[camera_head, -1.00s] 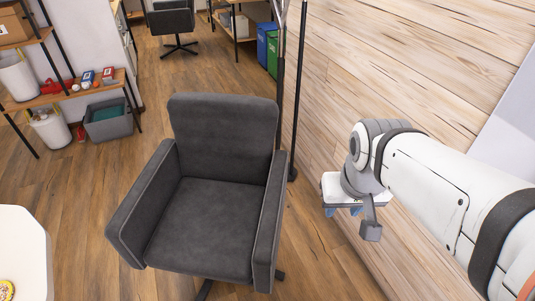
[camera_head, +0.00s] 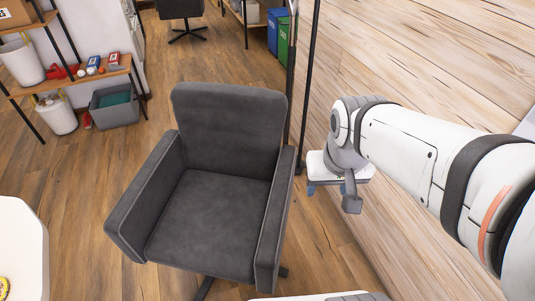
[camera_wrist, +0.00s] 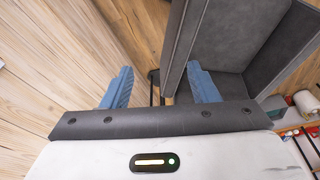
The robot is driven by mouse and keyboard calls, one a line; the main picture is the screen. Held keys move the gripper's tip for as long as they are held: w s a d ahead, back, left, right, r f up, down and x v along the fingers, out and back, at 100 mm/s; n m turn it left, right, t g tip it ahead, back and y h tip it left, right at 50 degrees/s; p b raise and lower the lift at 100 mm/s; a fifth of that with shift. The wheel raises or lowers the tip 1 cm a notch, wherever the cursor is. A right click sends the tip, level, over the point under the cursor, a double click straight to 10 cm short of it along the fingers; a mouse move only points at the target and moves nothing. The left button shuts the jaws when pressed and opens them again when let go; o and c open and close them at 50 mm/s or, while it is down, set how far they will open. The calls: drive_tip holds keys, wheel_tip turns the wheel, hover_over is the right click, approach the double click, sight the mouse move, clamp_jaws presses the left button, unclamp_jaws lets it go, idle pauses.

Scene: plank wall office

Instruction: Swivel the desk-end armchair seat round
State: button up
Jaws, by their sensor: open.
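The dark grey armchair (camera_head: 210,221) stands in the middle of the head view on a swivel base. Its seat faces the camera and its backrest (camera_head: 229,128) is at the far side. My gripper (camera_head: 325,190) is to the right of the chair's right armrest (camera_head: 273,221), apart from it in the head view. In the wrist view my gripper's two blue fingers (camera_wrist: 160,88) are spread, with nothing held between them. There the near armrest (camera_wrist: 184,45) rises between the fingers, nearer the right one; whether it touches cannot be told.
The plank wall (camera_head: 430,80) runs close along the right. A black pole (camera_head: 309,80) stands behind the chair. A white table (camera_head: 22,250) is at the lower left. Shelves (camera_head: 75,80) and a grey bin (camera_head: 114,107) are at the back left. Another chair (camera_head: 181,12) stands far back.

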sight(272, 228)
drive_tip(key=o, duration=0.6)
drive_tip(key=shift+m+g, duration=0.6)
drive_tip(key=shift+g, duration=0.2)
drive_tip(key=w+a+f+b, duration=0.1)
drive_tip(key=w+f+b, duration=0.1)
drive_tip(key=f, duration=0.3)
drive_tip(key=w+a+f+b, duration=0.2)
drive_tip(key=w+f+b, duration=0.1)
drive_tip(key=f, duration=0.3)
drive_tip(key=w+a+f+b, duration=0.2)
drive_tip(key=w+f+b, duration=0.1)
drive_tip(key=f, duration=0.3)
drive_tip(key=shift+f, duration=0.1)
drive_tip(key=shift+o, duration=0.6)
drive_tip(key=shift+m+g, duration=0.5)
drive_tip(key=shift+m, duration=0.3)
drive_tip(key=w+a+f+b, duration=0.1)
drive_tip(key=f+b, duration=0.1)
drive_tip(key=f, duration=0.3)
drive_tip(key=w+a+f+b, duration=0.1)
drive_tip(key=a+f+b, duration=0.1)
drive_tip(key=f, duration=0.3)
drive_tip(key=w+a+f+b, duration=0.2)
drive_tip(key=f, duration=0.3)
drive_tip(key=shift+w+f+b, duration=0.1)
drive_tip(key=shift+f+b, duration=0.2)
drive_tip(key=shift+f, duration=0.1)
wheel_tip(272, 228, down, 8)
drive_tip(key=shift+r+b, duration=0.25)
drive_tip(key=shift+b, duration=0.55)
